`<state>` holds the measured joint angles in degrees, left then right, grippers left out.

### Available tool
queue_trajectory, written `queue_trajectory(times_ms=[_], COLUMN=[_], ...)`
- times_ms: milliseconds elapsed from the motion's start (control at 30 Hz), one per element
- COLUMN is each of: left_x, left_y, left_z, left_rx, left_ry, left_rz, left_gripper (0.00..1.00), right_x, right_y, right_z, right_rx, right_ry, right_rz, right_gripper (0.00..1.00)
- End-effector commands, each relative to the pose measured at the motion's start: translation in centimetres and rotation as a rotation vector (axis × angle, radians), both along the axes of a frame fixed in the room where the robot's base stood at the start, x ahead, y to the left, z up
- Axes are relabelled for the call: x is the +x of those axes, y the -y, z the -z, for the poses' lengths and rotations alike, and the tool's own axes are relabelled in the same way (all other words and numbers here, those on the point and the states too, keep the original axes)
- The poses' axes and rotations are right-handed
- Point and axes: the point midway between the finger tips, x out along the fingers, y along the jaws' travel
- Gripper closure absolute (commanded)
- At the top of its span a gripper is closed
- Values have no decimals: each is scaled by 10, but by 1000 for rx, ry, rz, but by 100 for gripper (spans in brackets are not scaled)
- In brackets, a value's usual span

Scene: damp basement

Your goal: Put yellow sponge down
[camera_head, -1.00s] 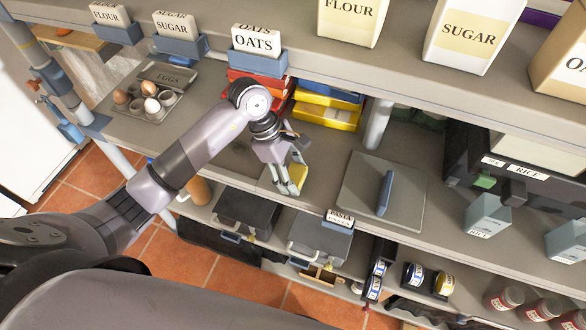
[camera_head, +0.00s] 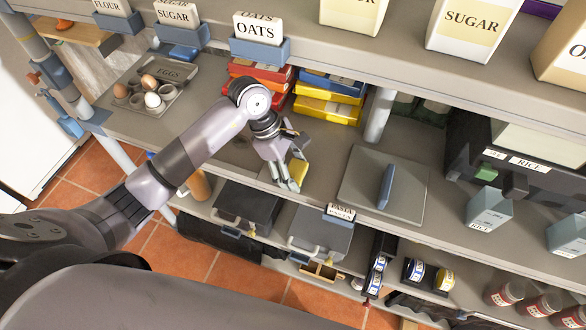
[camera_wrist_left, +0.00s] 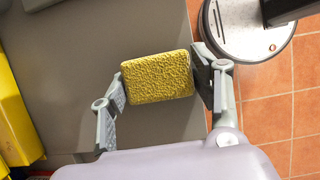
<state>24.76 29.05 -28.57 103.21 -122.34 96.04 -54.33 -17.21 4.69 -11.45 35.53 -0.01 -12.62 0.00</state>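The yellow sponge (camera_wrist_left: 158,77) sits between the two fingers of my left gripper (camera_wrist_left: 157,80) in the left wrist view, with the fingertips at its opposite sides. In the head view, my left gripper (camera_head: 285,180) points down over the grey shelf top (camera_head: 325,150), near its front edge, and the sponge (camera_head: 299,172) shows at the right of the fingers. The gripper looks shut on the sponge. I cannot tell whether the sponge's underside touches the shelf. My right gripper is not in view.
A grey board with a blue handle (camera_head: 386,186) lies right of the gripper. Red boxes (camera_head: 262,70) and yellow boxes (camera_head: 327,110) are stacked behind. An egg tray (camera_head: 164,72) stands at the left. The upper shelf (camera_head: 300,56) overhangs the back. Dark bins (camera_head: 246,205) sit below.

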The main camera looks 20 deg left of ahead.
Motion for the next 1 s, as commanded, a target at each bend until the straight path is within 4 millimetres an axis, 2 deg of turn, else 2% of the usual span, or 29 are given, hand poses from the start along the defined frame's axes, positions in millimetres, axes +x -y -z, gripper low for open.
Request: queue_trajectory(times_ms=[33,267,567,767,833,1000], left_x=[-6,-5,-4,-4,-1,-1], left_y=[-1,-3,-2,0,-8,-20], left_z=[12,11,7,-12,-17,-47], left_rx=[13,15,12,6,10,10], left_ry=[-22,-20,-16,-14,-5,-6], left_rz=[1,0,0,-1,0,1], left_gripper=[41,26,26,26,26,26], right_x=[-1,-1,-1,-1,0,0], right_y=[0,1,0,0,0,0], right_z=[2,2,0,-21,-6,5], right_rx=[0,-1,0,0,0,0], right_ry=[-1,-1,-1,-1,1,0], right_rz=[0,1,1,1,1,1], right_gripper=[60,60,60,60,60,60])
